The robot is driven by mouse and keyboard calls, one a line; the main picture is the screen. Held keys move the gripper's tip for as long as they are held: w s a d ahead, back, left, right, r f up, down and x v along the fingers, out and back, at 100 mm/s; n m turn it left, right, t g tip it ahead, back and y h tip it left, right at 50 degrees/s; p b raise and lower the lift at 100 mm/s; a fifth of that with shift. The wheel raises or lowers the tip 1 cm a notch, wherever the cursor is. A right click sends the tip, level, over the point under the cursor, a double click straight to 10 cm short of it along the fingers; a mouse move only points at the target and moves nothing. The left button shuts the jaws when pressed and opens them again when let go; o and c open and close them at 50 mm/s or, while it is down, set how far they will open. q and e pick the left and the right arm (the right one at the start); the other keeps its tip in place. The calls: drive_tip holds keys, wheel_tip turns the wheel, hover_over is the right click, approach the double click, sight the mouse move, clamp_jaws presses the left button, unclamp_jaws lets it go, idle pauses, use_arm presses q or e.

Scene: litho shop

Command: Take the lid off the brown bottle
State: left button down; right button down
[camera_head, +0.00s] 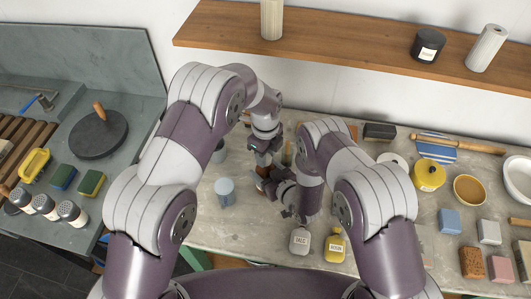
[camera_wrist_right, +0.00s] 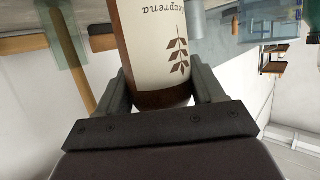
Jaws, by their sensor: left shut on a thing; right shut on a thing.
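The brown bottle (camera_head: 262,171) is small and partly hidden between my two grippers in the head view. In the right wrist view the bottle (camera_wrist_right: 155,45) fills the space between the fingers, with a cream label bearing a brown leaf print and brown glass at its base. My right gripper (camera_wrist_right: 163,88) is shut on the bottle's body; it also shows in the head view (camera_head: 271,186). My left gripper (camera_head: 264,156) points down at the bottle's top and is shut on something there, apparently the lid. The lid itself is hidden, so I cannot tell whether it is still seated.
A blue-grey cup (camera_head: 225,191) stands left of the bottle. A grey bottle (camera_head: 300,240) and a yellow bottle (camera_head: 335,246) stand near the front edge. A yellow pot (camera_head: 428,175) and coloured blocks are on the right. A wooden shelf (camera_head: 350,52) runs above the back.

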use_arm(q)
drive_tip(key=n, duration=2.3)
drive_tip(key=shift+n, duration=0.3)
drive_tip(key=n, duration=0.5)
drive_tip(key=shift+r, duration=0.15)
drive_tip(key=shift+r, duration=1)
